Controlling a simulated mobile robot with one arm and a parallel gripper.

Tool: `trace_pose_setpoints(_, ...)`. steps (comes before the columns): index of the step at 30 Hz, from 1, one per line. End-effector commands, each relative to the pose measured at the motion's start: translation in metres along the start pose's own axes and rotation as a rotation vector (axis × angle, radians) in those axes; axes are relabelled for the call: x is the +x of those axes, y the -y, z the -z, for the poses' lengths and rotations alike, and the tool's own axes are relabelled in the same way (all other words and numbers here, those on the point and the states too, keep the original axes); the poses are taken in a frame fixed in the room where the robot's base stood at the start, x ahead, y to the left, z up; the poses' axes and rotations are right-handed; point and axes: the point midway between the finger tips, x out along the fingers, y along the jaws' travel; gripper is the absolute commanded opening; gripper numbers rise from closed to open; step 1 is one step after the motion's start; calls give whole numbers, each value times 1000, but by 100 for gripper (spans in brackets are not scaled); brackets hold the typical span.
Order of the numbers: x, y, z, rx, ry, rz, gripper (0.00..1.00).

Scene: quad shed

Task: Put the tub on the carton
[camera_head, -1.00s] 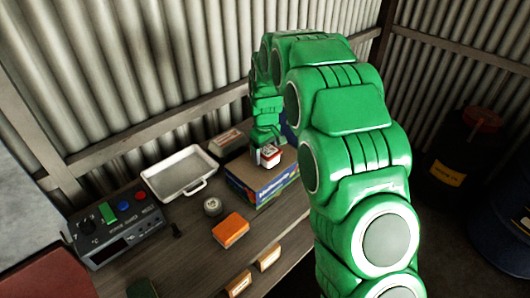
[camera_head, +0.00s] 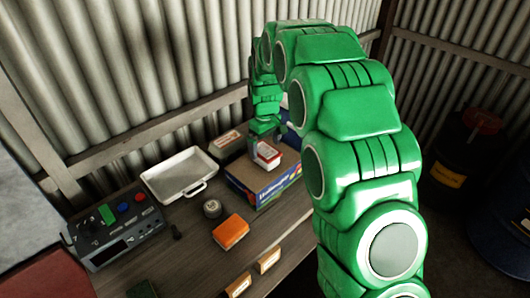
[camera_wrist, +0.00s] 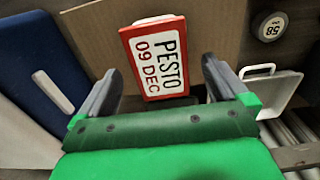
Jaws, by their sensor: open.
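The tub (camera_head: 267,155) is small and white with a red-edged lid. It sits on top of the carton (camera_head: 262,190), a blue-sided cardboard box on the bench. In the wrist view the tub (camera_wrist: 157,58) shows a "PESTO 09 DEC" label, and the carton's brown top (camera_wrist: 222,25) lies beneath it. My gripper (camera_head: 264,130) is just above and behind the tub in the head view. In the wrist view my gripper (camera_wrist: 160,88) has its fingers wide apart, with a gap between them and the tub. It holds nothing.
A white metal tray (camera_head: 180,176), a round weight (camera_head: 212,208), an orange block (camera_head: 230,232) and a control box (camera_head: 115,228) lie left of the carton. A blue thing with a pale handle (camera_wrist: 42,65) stands close by.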

Motion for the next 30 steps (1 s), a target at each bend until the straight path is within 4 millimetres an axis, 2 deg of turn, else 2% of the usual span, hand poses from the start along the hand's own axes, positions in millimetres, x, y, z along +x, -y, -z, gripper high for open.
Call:
trace_pose_setpoints(6, -42, 0, 1, 0, -4, -3, 100)
trace_pose_setpoints(12, -67, 0, 0, 0, -2, -2, 100)
trace_pose_setpoints(24, -77, 0, -2, 3, 0, 0, 100)
trace_pose_setpoints(26, -80, 1, -7, 11, 1, 1, 100)
trace_pose_setpoints(30, -93, 5, -32, 54, 8, 4, 100)
